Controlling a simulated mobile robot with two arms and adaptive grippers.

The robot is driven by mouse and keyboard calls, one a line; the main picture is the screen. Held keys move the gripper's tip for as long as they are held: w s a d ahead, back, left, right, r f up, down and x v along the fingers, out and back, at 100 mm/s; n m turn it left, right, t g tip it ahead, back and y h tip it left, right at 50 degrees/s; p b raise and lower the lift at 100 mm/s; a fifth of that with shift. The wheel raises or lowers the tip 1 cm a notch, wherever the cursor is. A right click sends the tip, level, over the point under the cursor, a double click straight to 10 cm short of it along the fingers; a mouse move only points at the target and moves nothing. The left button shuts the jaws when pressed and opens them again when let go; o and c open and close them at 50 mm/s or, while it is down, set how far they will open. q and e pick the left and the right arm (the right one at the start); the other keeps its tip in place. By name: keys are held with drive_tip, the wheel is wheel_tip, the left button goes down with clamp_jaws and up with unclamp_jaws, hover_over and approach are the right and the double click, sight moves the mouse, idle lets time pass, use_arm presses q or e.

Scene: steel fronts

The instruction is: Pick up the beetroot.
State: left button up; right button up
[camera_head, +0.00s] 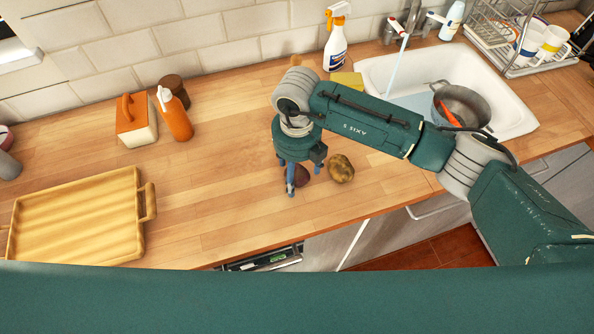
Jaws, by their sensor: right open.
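The beetroot (302,175) is a small dark purple-red lump on the wooden counter, partly hidden behind my right gripper. My right gripper (292,188) points down over the counter, with its blue-grey fingers at the beetroot. It is open, and one finger stands in front of the beetroot's left side. I cannot tell whether the fingers touch it. A brown potato-like vegetable (341,168) lies just right of the beetroot. My left gripper does not show.
A wooden tray (140,235) lies on the left of the counter. An orange bottle (176,118) and an orange-handled box (135,130) stand near the wall. The white sink (517,118) holds a metal colander (463,103). The counter between tray and gripper is clear.

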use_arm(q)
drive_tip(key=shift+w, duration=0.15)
use_arm(e)
drive_tip(key=c, duration=1.3)
drive_tip(key=shift+r, duration=0.1)
